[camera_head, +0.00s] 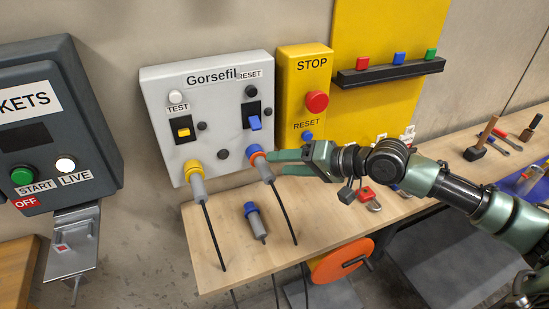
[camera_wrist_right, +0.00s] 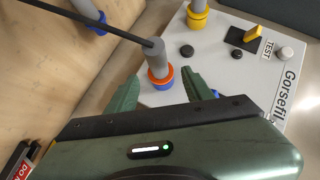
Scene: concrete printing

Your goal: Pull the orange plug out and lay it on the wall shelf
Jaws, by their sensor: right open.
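The orange plug (camera_head: 265,168) sits in a socket on the grey panel's front, with a grey body, an orange ring and a black cable hanging down. In the right wrist view the plug (camera_wrist_right: 157,62) shows with a blue collar behind its orange ring. My right gripper (camera_head: 275,162) is at the plug from the right. Its two fingers (camera_wrist_right: 160,80) are open, one on each side of the plug, with gaps visible. The wall shelf (camera_head: 385,75) is a black ledge on the yellow board, bearing small red, blue and green blocks. My left gripper is not in view.
A yellow-ringed plug (camera_head: 196,180) sits left on the grey panel (camera_head: 220,95). A loose blue plug (camera_head: 255,222) lies on the wooden bench (camera_head: 215,265). The yellow STOP box (camera_head: 302,75) stands between panel and shelf. Tools lie at the bench's right.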

